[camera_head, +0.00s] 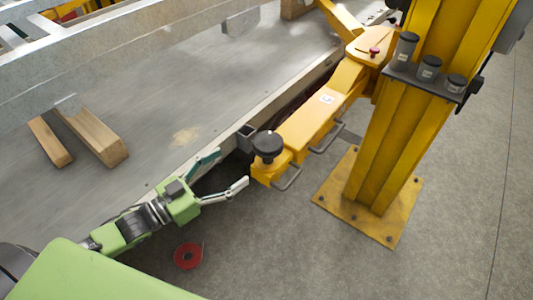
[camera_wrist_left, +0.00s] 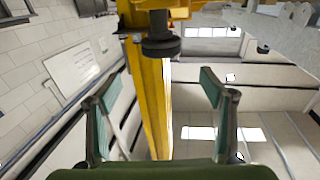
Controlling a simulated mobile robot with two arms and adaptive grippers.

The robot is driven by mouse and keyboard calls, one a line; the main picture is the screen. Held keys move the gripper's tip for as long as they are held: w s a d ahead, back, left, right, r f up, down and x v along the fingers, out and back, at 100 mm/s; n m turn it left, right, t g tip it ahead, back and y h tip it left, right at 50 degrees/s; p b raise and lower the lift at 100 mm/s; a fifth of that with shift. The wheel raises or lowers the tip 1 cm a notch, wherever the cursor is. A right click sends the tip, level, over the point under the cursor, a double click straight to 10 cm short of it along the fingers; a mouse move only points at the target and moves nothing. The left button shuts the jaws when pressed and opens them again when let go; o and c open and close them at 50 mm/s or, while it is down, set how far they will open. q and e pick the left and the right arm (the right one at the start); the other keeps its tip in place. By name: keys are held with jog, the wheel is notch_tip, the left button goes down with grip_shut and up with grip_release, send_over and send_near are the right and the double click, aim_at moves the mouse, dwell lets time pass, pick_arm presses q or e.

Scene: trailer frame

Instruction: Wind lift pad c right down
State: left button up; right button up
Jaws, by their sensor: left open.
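A round black lift pad (camera_head: 268,146) sits on the tip of a yellow lift arm (camera_head: 305,125), beside the trailer frame's edge. I take it for pad c; the small white label on the arm is too small to read. My left gripper (camera_head: 230,170) is open and empty, just left of the pad and apart from it, its fingers pointing towards it. In the left wrist view the black pad (camera_wrist_left: 161,47) shows beyond and above the gap between the spread fingertips (camera_wrist_left: 159,88). The pad's thread is not clear to see. My right gripper is not in view.
A yellow lift post (camera_head: 390,150) stands on a bolted base plate at right, with a shelf holding black adapters (camera_head: 428,68). Wooden blocks (camera_head: 100,138) lie on the grey trailer bed (camera_head: 190,100). A red ring-shaped item (camera_head: 188,256) lies on the floor. A bar handle (camera_head: 288,180) juts from the arm.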

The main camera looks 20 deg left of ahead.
pick_arm(q)
send_near(267, 144)
jog(key=w, duration=0.2)
jog(key=shift+w+d+f, duration=0.3)
jog(key=shift+d, duration=0.1)
jog(key=p+x, duration=0.1)
jog(key=x, duration=0.6)
jog(key=shift+f, duration=0.15)
jog(key=shift+w+d+f, duration=0.1)
jog(key=shift+w+d, duration=0.15)
jog(key=shift+w, duration=0.2)
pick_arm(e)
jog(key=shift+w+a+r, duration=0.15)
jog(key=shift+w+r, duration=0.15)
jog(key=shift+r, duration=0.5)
pick_arm(q)
jog(key=c, duration=1.1)
